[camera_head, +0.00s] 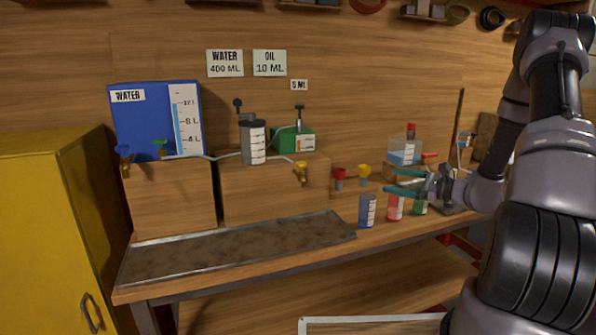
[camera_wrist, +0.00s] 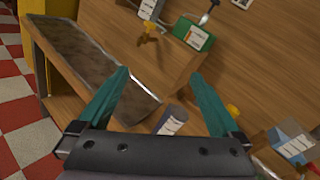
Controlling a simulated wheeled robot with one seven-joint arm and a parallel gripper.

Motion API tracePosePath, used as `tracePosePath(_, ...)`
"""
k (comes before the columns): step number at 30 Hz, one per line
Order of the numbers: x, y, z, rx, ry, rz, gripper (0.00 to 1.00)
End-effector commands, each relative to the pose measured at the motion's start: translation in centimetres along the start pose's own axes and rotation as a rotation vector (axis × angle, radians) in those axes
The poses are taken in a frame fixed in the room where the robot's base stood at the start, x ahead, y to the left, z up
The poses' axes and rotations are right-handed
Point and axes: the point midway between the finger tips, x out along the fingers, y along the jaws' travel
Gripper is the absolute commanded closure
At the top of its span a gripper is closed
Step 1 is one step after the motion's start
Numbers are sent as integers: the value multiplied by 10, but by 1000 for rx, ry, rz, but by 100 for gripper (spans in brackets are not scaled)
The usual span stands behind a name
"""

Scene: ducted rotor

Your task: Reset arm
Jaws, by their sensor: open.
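My arm rises at the right of the head view, and my gripper (camera_head: 394,181) reaches left over the workbench, above the small containers. Its two teal fingers are spread apart with nothing between them. In the wrist view my gripper (camera_wrist: 158,88) is also open and empty, and the bench top lies beyond the fingertips. A blue container (camera_head: 367,210) stands on the bench below and left of the fingers. A red container (camera_head: 395,207) stands just under them, partly hidden. A green container (camera_head: 420,206) is beside it, also partly covered by my gripper.
A shallow metal tray (camera_head: 240,248) lies along the bench's left front. Behind it are a blue water tank (camera_head: 140,125), a grey measuring cylinder (camera_head: 253,142) and a green oil can (camera_head: 293,138). A yellow cabinet (camera_head: 45,230) stands left. A clear box (camera_head: 403,152) is behind my gripper.

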Motion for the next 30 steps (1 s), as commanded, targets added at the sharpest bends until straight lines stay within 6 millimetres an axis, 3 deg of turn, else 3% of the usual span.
tracePosePath(1, 7, 8, 28, -60, 7, 81, 0)
tracePosePath(3, 12, 23, 58, -132, 24, 194, 0)
tracePosePath(12, 2, 93, 162, -478, 163, 603, 0)
tracePosePath(21, -44, 140, 232, -886, 381, 859, 0)
tracePosePath(30, -102, 158, 288, -1328, 625, 918, 0)
